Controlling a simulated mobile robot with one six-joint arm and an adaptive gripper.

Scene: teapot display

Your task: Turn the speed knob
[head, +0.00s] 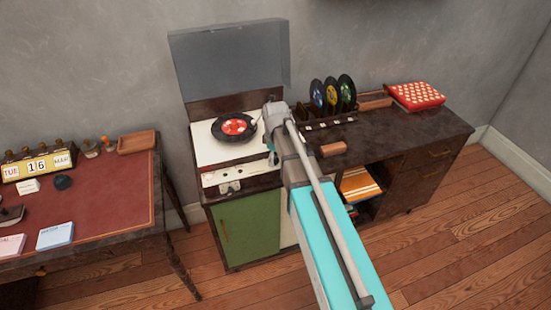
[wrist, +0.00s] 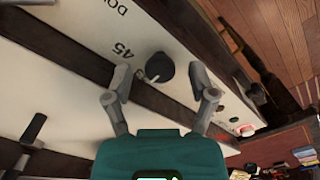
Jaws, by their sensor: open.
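The speed knob (wrist: 160,67) is a small dark round knob with a pale pointer, on a white panel beside a printed "45". It shows in the wrist view between the two fingers of my gripper (wrist: 158,80). My gripper is open, with one finger on each side of the knob; I cannot tell whether either finger touches it. In the head view the record player (head: 207,150) is white with a black record that has a red label, and my arm hides its right side. I cannot make out the knob there.
The player's clear lid (head: 230,60) stands raised. Several records (head: 331,95) stand in a rack to the right, near a red patterned box (head: 415,96). A desk (head: 100,195) with a calendar stands at left. The wooden floor (head: 460,240) at right is clear.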

